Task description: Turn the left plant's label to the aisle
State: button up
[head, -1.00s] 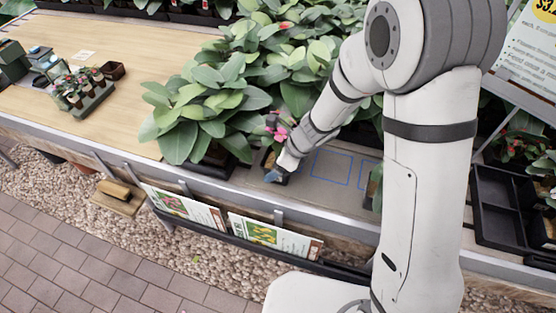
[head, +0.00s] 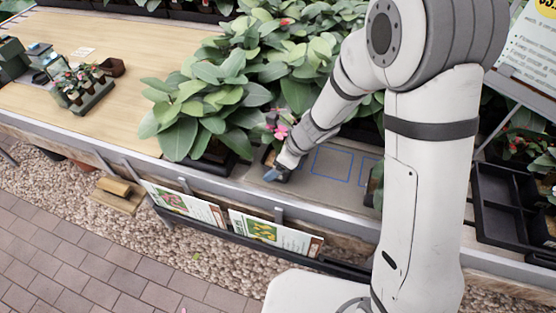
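A potted plant with pink flowers (head: 280,131) stands near the bench's front edge, just right of the big leafy plants. Its dark pot (head: 268,157) shows partly behind my gripper (head: 272,174). My gripper is low at the front of this pot, close to it; I cannot tell whether it touches. The fingers are small and partly hidden, so their opening is unclear. No label can be made out on the pot. Another pot (head: 375,184) stands further right, mostly hidden by my arm. Blue outlined squares (head: 331,165) mark the grey mat between them.
Large leafy plants (head: 200,110) crowd the left and back of the mat. A tray of small pots (head: 84,92) sits on the wooden bench at left. Sign cards (head: 275,233) hang along the front rail. Black trays (head: 500,205) are at right.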

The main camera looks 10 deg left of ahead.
jog(key=shift+o, duration=1.4)
jog(key=p+v, duration=0.2)
jog(key=v, duration=0.6)
jog(key=shift+f, duration=0.1)
